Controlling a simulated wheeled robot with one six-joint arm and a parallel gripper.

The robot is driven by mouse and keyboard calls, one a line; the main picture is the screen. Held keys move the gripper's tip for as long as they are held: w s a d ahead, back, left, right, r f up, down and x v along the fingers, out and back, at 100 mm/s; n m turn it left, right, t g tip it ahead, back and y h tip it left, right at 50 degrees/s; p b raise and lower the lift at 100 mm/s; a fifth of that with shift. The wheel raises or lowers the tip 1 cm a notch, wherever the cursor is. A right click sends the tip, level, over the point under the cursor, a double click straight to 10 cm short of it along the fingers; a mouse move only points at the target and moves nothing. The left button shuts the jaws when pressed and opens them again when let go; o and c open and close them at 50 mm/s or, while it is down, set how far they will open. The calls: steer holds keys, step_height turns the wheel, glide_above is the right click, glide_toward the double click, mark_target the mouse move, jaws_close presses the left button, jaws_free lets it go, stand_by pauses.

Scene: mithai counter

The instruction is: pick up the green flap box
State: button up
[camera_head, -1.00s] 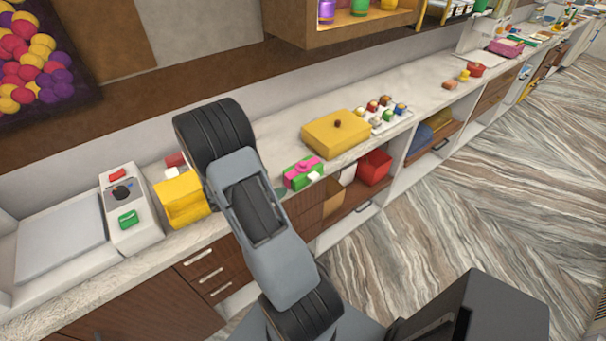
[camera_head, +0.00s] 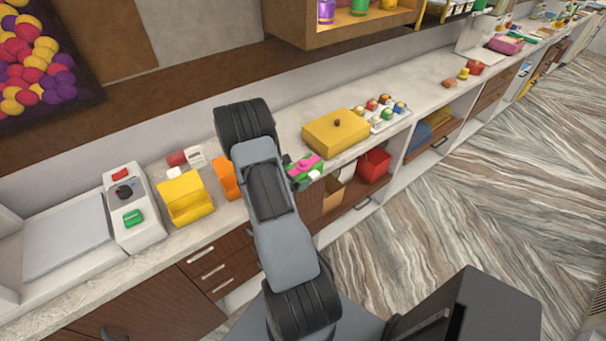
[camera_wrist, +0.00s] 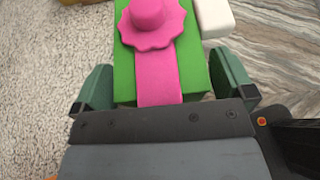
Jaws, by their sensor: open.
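The green flap box (camera_head: 306,164) has a pink band and a pink rosette on top and sits near the counter's front edge in the head view. My arm stands just left of it and covers its left part. In the wrist view the green box (camera_wrist: 190,72) fills the upper middle. My gripper (camera_wrist: 162,80) is open, with one green finger on each side of the box's near end. A narrow gap shows on the left; I cannot tell whether the right finger touches. The box's lower sides are hidden.
A small white piece (camera_wrist: 214,16) lies against the box's right side. A yellow box (camera_head: 335,131) with a brown knob stands behind it. An orange item (camera_head: 226,177) and a yellow open box (camera_head: 185,198) stand left of my arm. The counter edge is close in front.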

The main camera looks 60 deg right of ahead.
steer(key=shift+c, duration=0.4)
steer(key=c, duration=0.8)
steer(key=shift+c, duration=0.2)
steer(key=shift+r, duration=0.1)
